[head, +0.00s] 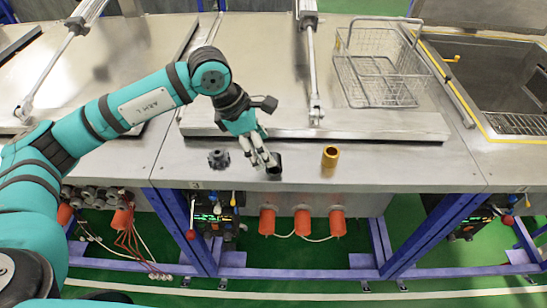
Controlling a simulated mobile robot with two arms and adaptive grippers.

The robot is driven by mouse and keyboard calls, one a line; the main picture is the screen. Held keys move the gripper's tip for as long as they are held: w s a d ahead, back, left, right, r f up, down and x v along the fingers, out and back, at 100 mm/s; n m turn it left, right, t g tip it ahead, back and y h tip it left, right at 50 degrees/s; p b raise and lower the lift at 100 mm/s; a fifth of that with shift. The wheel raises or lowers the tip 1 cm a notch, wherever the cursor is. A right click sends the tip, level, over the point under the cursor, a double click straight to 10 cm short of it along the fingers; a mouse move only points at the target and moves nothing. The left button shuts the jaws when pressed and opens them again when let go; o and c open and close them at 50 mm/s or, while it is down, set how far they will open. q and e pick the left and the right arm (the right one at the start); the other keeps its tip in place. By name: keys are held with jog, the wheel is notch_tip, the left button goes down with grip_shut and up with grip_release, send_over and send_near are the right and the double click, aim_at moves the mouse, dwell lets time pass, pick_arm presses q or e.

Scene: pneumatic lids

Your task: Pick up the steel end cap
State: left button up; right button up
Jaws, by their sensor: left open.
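My left gripper (264,160) reaches down over the steel bench front, its fingers open. A small dark hollow part (275,171) is right at the fingertips, partly hidden by them; I cannot tell whether they touch it. A dark grey toothed part (218,159) sits to the left of the gripper. None is plainly marked as the steel end cap; the two dark parts are too small to tell apart by material. My right gripper is not in view.
A wire basket (372,80) stands on the lid, near a pneumatic cylinder (310,60). An open tank (500,85) is at right. The ledge right of the brass ring is clear.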

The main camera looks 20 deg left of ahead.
pick_arm(q)
jog(key=p+x, duration=0.2)
jog(key=x, duration=0.3)
jog(key=shift+w+d+f+p, duration=0.1)
jog(key=shift+d+p, duration=0.2)
jog(key=shift+d+f, duration=0.1)
jog(key=shift+f, duration=0.2)
jog(key=c, duration=0.3)
jog(key=shift+w+r, duration=0.1)
grip_shut()
